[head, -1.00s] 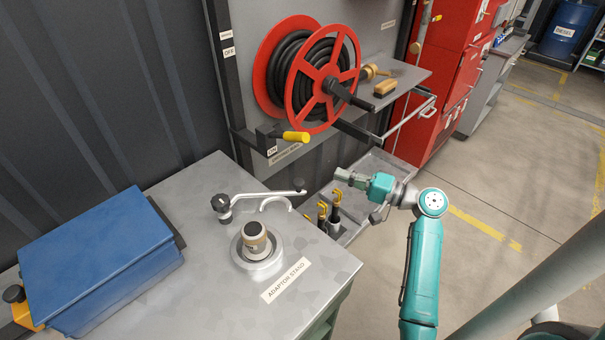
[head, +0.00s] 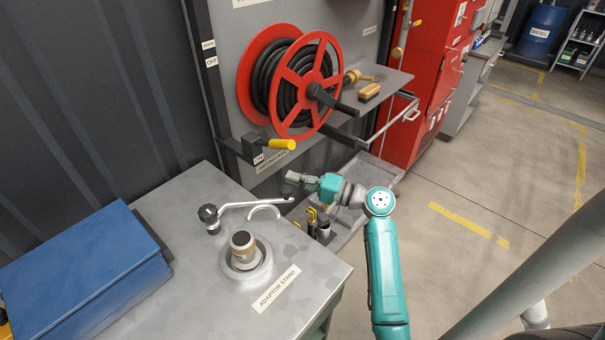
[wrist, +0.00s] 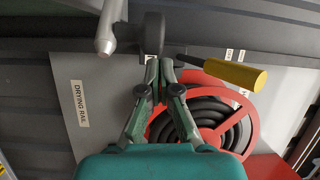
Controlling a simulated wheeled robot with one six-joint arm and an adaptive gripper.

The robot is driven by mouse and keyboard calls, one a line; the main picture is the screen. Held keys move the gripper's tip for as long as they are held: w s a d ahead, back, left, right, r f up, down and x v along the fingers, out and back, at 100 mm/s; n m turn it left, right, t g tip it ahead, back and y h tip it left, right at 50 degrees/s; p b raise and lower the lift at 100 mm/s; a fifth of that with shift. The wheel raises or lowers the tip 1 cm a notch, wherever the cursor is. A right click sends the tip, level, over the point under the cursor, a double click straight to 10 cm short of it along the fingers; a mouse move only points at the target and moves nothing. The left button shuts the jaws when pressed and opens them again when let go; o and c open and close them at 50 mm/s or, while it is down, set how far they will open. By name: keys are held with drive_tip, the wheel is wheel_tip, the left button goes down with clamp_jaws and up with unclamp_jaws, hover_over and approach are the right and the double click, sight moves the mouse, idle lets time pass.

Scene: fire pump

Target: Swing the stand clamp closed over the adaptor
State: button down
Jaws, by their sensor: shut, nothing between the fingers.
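The adaptor (head: 242,246), a pale cylinder with a dark top, stands upright in the round stand ring (head: 261,271) on the grey bench. The stand clamp (head: 245,204) is swung open behind it: a light arm from a black pivot knob (head: 209,216), with a curved jaw (head: 266,209), reaching right to the bench's edge. My gripper (head: 289,178) is by the arm's far end, apparently just above it. In the wrist view, my fingers (wrist: 160,64) are together and empty. A dark knob (wrist: 153,33) with a pale rod, seemingly the clamp's end, lies close ahead; contact is unclear.
A blue case (head: 85,265) sits on the bench's left. The red hose reel (head: 290,85) and a yellow-handled lever (head: 282,144) are on the wall panel behind my gripper. A low tray (head: 345,230) with yellow-topped items is right of the bench.

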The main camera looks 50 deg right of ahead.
drive_tip(key=shift+s+a+f, duration=0.1)
drive_tip(key=shift+s+a, duration=0.35)
drive_tip(key=shift+a, duration=0.05)
drive_tip(key=shift+s, duration=0.1)
